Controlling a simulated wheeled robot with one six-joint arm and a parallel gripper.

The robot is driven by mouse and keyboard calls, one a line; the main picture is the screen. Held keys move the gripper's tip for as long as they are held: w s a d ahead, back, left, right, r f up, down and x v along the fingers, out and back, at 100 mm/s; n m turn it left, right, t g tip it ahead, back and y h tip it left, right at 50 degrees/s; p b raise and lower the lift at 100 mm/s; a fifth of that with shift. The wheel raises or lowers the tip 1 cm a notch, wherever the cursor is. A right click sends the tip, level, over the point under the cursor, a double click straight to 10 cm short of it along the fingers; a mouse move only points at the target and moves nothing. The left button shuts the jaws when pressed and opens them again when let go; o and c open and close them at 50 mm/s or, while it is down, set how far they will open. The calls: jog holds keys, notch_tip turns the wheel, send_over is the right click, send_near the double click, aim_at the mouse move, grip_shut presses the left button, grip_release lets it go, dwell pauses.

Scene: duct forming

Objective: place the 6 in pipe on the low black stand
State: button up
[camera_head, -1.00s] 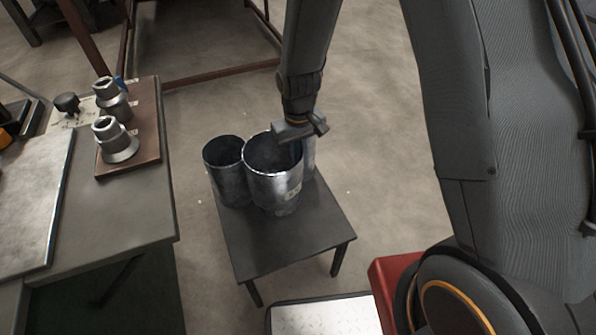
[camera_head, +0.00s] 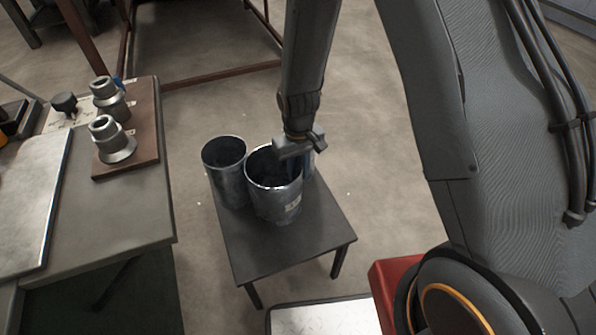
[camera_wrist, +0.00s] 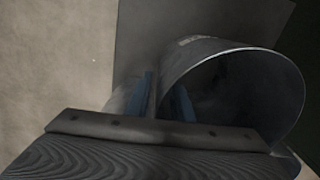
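The pipe in my grip (camera_head: 270,200), a grey metal tube with a pale label, is upright at the low black stand (camera_head: 262,252). Its lower end is at the stand top; I cannot tell full contact from a tiny gap. The label is too small to read. My gripper (camera_head: 302,165) points down over its right rim, blue fingers on either side of the wall. In the wrist view the pipe (camera_wrist: 235,62) has its mouth open to the right, with the wall between the fingers (camera_wrist: 160,103). The gripper looks shut on it.
Another grey pipe (camera_head: 226,180) stands close on the left of the stand. Part of a third pipe (camera_head: 310,168) shows behind my gripper. The stand's front is clear. A workbench (camera_head: 115,225) with metal fittings on a brown board (camera_head: 142,150) is at the left.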

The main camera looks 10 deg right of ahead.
notch_tip(320, 180, up, 13)
jog(key=shift+f+p, duration=0.2)
jog(key=shift+p, duration=0.85)
jog(key=s+d+r, duration=0.2)
jog(key=s+r, duration=0.7)
jog(key=s, duration=0.1)
jog(key=s+d+r+m, duration=0.1)
jog(key=s+d+r, duration=0.1)
jog(key=s+r, duration=0.7)
jog(key=shift+s+d+m+y, duration=0.3)
jog(key=shift+s, duration=0.2)
jog(key=shift+r, duration=0.1)
jog(key=d+r+m+p, duration=0.2)
jog(key=d+r+p, duration=0.6)
jog(key=p, duration=0.7)
jog(key=shift+d+m+p, duration=0.25)
jog(key=shift+m+p, duration=0.05)
jog(key=shift+p, duration=0.05)
